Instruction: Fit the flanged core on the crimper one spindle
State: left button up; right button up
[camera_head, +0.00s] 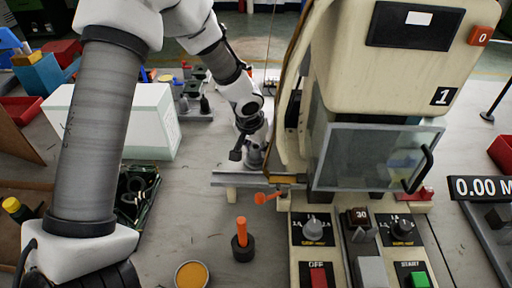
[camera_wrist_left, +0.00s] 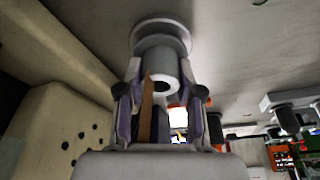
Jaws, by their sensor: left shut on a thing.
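The flanged core (camera_wrist_left: 160,50) is a grey cylinder with a wide round flange and a dark bore, seen in the left wrist view. My left gripper (camera_wrist_left: 163,88) is shut on it, one finger on each side. In the head view my left gripper (camera_head: 250,146) points down close to the left side of crimper one (camera_head: 330,75), a cream machine marked 1 with a clear guard (camera_head: 372,158). The core is small and partly hidden by the fingers there. I cannot make out the spindle, nor whether the core touches it. My right gripper is not in view.
A grey ledge (camera_head: 230,179) juts left from the crimper, with an orange lever (camera_head: 267,197) beside it. A black base with an orange peg (camera_head: 241,240) and an orange-filled cup (camera_head: 192,275) stand in front. A white box (camera_head: 150,120) stands left. Bare table lies between.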

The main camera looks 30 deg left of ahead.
pick_arm(q)
jog(key=shift+f+b, duration=0.4)
jog(key=shift+f, duration=0.1)
jog(key=o, duration=1)
jog(key=v, duration=1.2)
